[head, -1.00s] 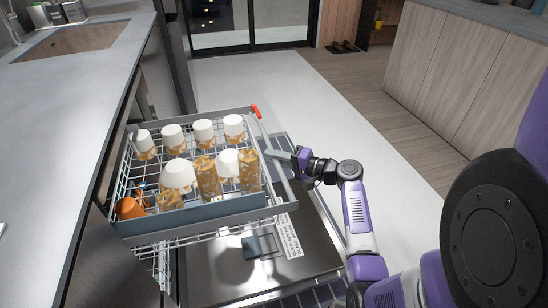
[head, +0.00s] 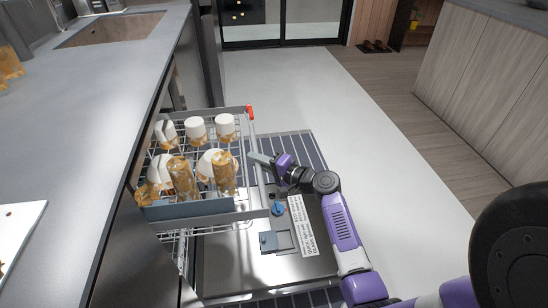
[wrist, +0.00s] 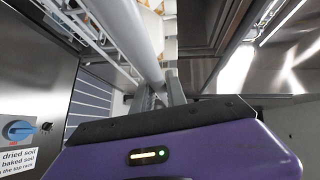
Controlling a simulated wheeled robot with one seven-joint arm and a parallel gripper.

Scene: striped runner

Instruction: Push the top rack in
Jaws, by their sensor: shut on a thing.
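The top rack (head: 205,220) is a grey wire rack with a blue-grey side panel, partly pulled out of the dishwasher under the counter. It holds several white and amber patterned cups and glasses (head: 225,172). Its left part is hidden under the counter edge. My gripper (head: 262,159) is at the rack's outer right side, with its fingers at the pale front rail. In the wrist view the fingers (wrist: 168,90) are shut on this rail (wrist: 137,35).
The open dishwasher door (head: 225,262) lies flat below the rack, with a label and a blue dial. A grey counter (head: 85,110) runs along the left, with a sink at the back. The pale floor (head: 300,100) beyond is clear.

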